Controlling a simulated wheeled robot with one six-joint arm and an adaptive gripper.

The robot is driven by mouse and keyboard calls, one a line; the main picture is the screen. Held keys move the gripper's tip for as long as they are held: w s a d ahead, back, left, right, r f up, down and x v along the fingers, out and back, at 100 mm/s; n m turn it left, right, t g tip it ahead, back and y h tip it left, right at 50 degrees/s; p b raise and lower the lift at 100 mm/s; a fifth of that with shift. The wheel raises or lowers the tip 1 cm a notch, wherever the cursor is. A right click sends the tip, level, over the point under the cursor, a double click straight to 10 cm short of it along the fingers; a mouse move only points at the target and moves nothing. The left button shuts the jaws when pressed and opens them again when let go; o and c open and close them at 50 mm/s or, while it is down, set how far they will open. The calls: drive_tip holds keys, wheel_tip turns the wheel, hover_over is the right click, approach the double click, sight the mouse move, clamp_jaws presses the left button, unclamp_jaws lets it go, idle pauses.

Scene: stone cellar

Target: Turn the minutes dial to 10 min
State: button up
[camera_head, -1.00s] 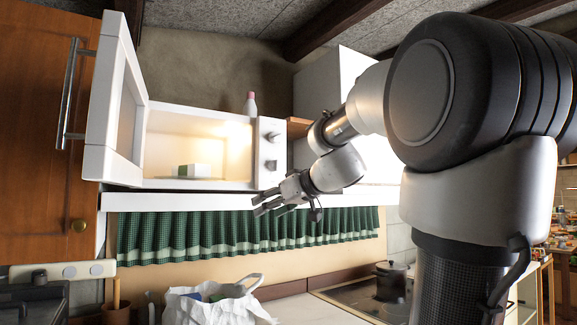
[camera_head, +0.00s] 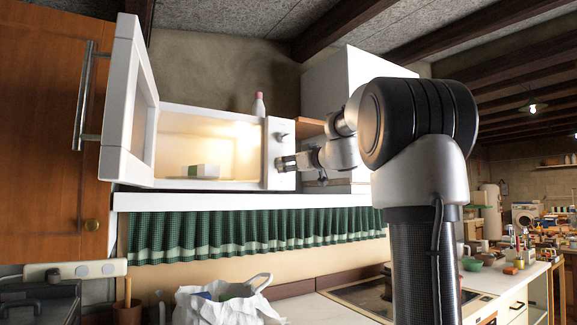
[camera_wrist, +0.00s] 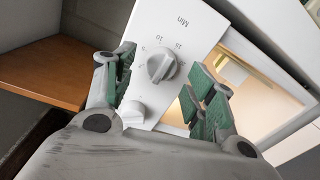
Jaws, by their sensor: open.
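The white microwave (camera_head: 189,112) stands on a shelf with its door open and its inside lit. Its panel carries two knobs. The minutes dial (camera_wrist: 162,66) is the round grey knob marked "Min" with numbers around it in the wrist view. Its exact setting is too small to read. My gripper (camera_wrist: 160,70) is open, with its green-padded fingers on either side of this dial; I cannot tell whether they touch it. In the head view my gripper (camera_head: 283,163) is at the panel's lower part and hides the lower knob. The upper knob (camera_head: 282,135) is visible above it.
The open door (camera_head: 124,100) stands out at the left. A small white-and-green box (camera_head: 201,171) lies inside the microwave. A bottle with a pink cap (camera_head: 259,105) stands behind it. A wooden shelf (camera_wrist: 45,70) is beside the panel. A bag (camera_head: 225,305) sits below.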

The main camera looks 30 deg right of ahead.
drive_tip(key=shift+w+a, duration=0.1)
drive_tip(key=shift+w, duration=0.8)
drive_tip(key=c, duration=1)
drive_tip(key=shift+m, duration=0.3)
